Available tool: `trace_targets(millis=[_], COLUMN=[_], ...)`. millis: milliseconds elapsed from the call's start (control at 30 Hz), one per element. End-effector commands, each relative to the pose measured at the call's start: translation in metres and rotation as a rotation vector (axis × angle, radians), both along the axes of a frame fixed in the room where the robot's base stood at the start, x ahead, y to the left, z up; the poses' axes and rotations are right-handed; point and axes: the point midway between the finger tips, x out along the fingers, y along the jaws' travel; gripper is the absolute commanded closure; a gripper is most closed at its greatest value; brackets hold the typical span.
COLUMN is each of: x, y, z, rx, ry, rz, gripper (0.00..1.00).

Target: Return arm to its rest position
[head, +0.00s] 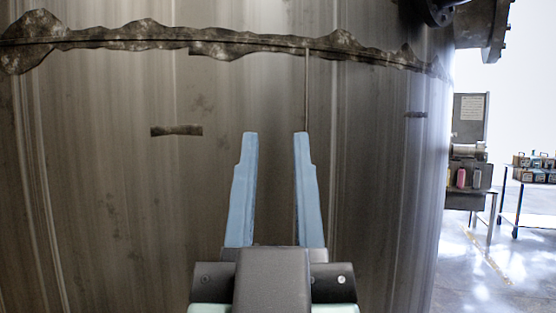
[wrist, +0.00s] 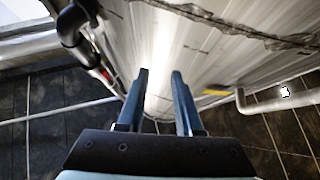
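My gripper (head: 275,135) is in the lower middle of the head view, with two blue fingers standing apart and nothing between them. It also shows in the wrist view (wrist: 161,73), where the fingers are again apart and empty. The fingers point toward the large curved metal tank (head: 380,180), which fills most of the head view. The tank wall also shows in the wrist view (wrist: 215,65). I cannot tell how far the fingertips are from the wall.
A dark flanged fitting (head: 485,25) juts out at the upper right. Beyond the tank are a workbench (head: 470,180), a table with boxes (head: 535,172) and open floor (head: 490,280). The wrist view shows pipes at the left (wrist: 70,25) and right (wrist: 270,102).

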Motion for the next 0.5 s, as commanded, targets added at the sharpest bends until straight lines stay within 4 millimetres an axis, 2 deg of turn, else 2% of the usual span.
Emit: trace_targets(millis=[33, 167, 500], x=[-0.009, -0.022, -0.024], y=[-0.001, -0.002, -0.002], z=[0.019, 0.040, 0.044], rx=[0.001, 0.000, 0.000], ry=[-0.046, -0.101, -0.110], rz=[0.001, 0.004, 0.004], gripper=[0.66, 0.66, 0.66])
